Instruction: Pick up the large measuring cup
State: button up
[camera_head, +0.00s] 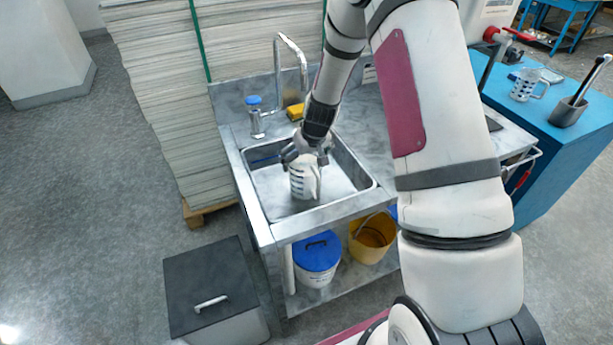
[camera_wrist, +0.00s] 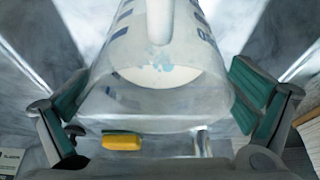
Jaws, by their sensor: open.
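A white, translucent measuring cup (camera_head: 303,182) with dark blue markings and a handle stands in the sink basin. In the wrist view the cup (camera_wrist: 160,100) fills the middle, with its handle towards the camera and a pale, blue-specked patch visible inside. My gripper (camera_head: 304,153) is at the top of the cup from above. In the wrist view its teal-padded fingers (camera_wrist: 158,82) are spread, one on each side of the cup, with gaps visible. A second clear measuring cup (camera_head: 524,86) with dark markings stands on the blue bench at the right.
The metal sink (camera_head: 262,190) has raised rims around the cup. A tap (camera_head: 303,62), a blue-topped bottle (camera_head: 255,118) and a yellow sponge (camera_head: 295,112) are behind it. A blue-lidded bucket (camera_head: 317,262) and yellow bucket (camera_head: 372,240) sit below. Stacked sheets (camera_head: 155,90) stand at left.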

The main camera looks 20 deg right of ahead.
jog(key=shift+x, duration=1.1)
jog(key=c, duration=1.8)
